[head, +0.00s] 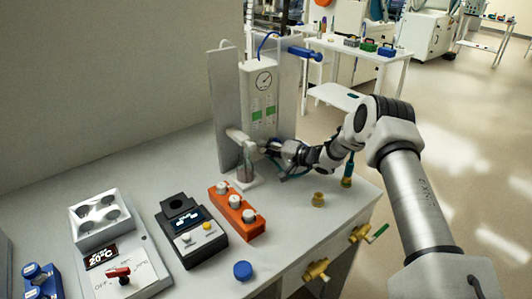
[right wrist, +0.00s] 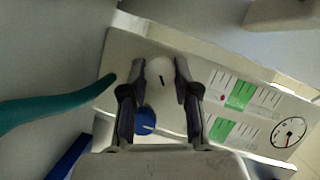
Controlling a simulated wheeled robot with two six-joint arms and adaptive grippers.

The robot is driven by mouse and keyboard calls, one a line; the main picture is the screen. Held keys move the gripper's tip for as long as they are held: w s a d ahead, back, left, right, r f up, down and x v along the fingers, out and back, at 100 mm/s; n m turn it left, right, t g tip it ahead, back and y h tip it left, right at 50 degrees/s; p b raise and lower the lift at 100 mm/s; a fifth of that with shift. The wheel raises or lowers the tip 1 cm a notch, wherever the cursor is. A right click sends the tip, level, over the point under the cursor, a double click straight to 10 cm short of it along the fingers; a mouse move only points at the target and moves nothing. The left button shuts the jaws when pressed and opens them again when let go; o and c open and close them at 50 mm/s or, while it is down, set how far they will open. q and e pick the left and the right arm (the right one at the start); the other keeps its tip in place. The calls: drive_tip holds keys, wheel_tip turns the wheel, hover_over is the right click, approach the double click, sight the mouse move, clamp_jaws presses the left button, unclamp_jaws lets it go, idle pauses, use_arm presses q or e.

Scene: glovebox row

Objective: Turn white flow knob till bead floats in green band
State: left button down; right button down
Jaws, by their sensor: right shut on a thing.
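The flow panel (head: 259,95) stands upright at the back of the bench, with a round gauge and two scales with green bands. In the right wrist view, the white flow knob (right wrist: 160,72) with a dark mark sits between the fingers of my right gripper (right wrist: 161,80), which is shut on it. A blue knob (right wrist: 145,122) is beside it. A small red bead (right wrist: 221,97) shows on the upper scale, just on the knob side of its green band (right wrist: 240,95), outside it. No bead is clear at the other green band (right wrist: 221,130). My left gripper is out of view.
A teal curved thing (right wrist: 50,105) lies near the fingers. On the bench are an orange block (head: 236,212) with white knobs, a black device (head: 190,235), a hot plate (head: 130,265) and a blue cap (head: 242,270). Brass valves (head: 317,270) project from the bench front.

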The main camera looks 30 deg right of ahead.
drive_tip(key=m+b, duration=0.1)
drive_tip(key=m, duration=0.1)
drive_tip(key=m+t+y+b, duration=0.1)
drive_tip(key=b, duration=0.1)
drive_tip(key=shift+f+m, duration=0.4)
drive_tip(key=shift+a+r+m+t+b, duration=0.15)
drive_tip(key=shift+m+t+b, duration=0.7)
drive_tip(key=shift+m, duration=0.45)
drive_tip(key=shift+w+r, duration=0.1)
drive_tip(key=c, duration=1.2)
unclamp_jaws()
drive_tip(key=shift+o, duration=0.3)
drive_tip(key=shift+w, duration=0.1)
